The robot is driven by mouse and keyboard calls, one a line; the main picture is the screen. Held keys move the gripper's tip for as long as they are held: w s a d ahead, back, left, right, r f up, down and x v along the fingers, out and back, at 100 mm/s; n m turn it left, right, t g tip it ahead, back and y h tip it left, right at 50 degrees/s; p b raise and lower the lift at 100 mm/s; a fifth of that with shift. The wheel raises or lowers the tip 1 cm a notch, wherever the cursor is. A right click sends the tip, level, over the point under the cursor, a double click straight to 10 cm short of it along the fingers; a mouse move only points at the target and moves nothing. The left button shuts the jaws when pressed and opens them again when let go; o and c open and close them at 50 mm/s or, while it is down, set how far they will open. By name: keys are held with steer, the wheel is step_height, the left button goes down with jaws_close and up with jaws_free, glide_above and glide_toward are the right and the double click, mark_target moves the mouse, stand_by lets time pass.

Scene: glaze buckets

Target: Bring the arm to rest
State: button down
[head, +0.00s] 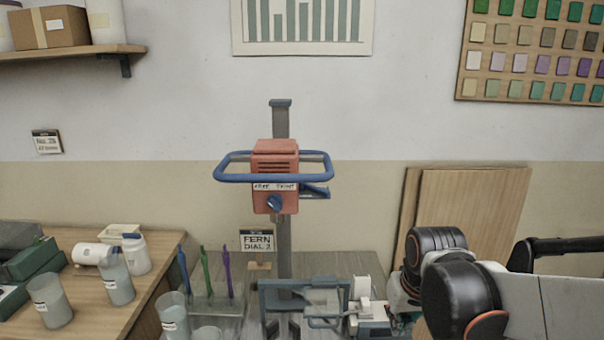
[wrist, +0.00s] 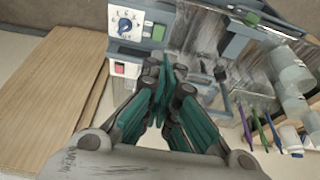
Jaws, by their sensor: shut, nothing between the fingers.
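My gripper (wrist: 160,88) shows in the wrist view, its teal-padded fingers drawn together at the tips with nothing between them. It points toward a grey machine with a blue dial (wrist: 125,26) and a red button (wrist: 119,69), and I cannot tell how far apart they are. In the head view my arm (head: 455,285) is folded at the lower right, with black joints and a white link. The gripper's fingers are not clear there.
A mixer with an orange head (head: 275,172) and blue ring handle stands on a post at centre. A rack holds coloured tools (head: 205,275). Cups and jars (head: 117,280) stand on the left wooden table. Wooden boards (head: 470,210) lean against the wall behind my arm.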

steer(key=s+r+t, duration=0.1)
steer(key=s+r, duration=0.2)
steer(key=s, duration=0.3)
steer(key=s+r+t, duration=0.2)
steer(key=s, duration=0.5)
steer(key=shift+r+t, duration=0.3)
steer(key=shift+r, duration=0.1)
stand_by(1.1)
